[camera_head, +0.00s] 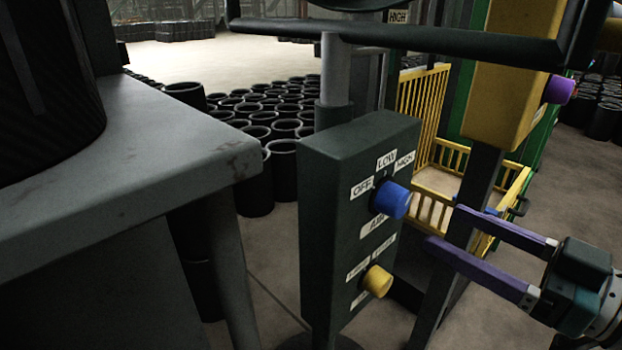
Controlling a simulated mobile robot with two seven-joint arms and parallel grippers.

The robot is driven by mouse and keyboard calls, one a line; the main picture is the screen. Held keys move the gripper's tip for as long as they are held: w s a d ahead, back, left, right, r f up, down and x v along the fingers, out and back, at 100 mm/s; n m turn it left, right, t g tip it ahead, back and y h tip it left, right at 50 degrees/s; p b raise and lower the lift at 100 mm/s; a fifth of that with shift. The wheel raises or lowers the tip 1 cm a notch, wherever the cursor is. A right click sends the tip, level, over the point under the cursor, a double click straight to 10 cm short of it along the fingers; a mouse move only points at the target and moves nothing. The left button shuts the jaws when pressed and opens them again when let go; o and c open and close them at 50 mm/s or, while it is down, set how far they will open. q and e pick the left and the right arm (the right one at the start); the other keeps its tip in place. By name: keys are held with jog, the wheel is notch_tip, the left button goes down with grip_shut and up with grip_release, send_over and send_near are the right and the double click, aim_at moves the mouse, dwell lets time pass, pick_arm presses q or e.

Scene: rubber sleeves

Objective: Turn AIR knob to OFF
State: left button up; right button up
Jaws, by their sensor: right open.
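A dark green control box (330,190) stands on a post in the middle of the head view. Its blue AIR knob (391,200) sits below the labels OFF, LOW and HIGH, with an AIR label under it. A small mark on the knob's top seems to lie near LOW, but I cannot tell its exact setting. A yellow knob (377,281) is lower on the same face. My right gripper (445,228) comes in from the right, its two purple fingers spread apart and empty. The fingertips are just right of the blue knob, apparently not touching it. My left gripper is not in view.
A grey metal table (130,150) fills the left side, bearing a large black cylinder (45,80). Several black rubber sleeves (257,118) stand on the floor behind. A yellow box with a purple knob (560,90) and a yellow railing (424,100) stand at right. A dark bar (400,38) crosses the top.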

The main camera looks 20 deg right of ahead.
aim_at(404, 206)
jog(key=b+x, duration=0.1)
jog(key=x, duration=0.5)
jog(key=shift+w+a+b, duration=0.15)
jog(key=shift+w+b, duration=0.15)
jog(key=shift+w, duration=0.05)
jog(key=shift+c, duration=0.3)
grip_shut()
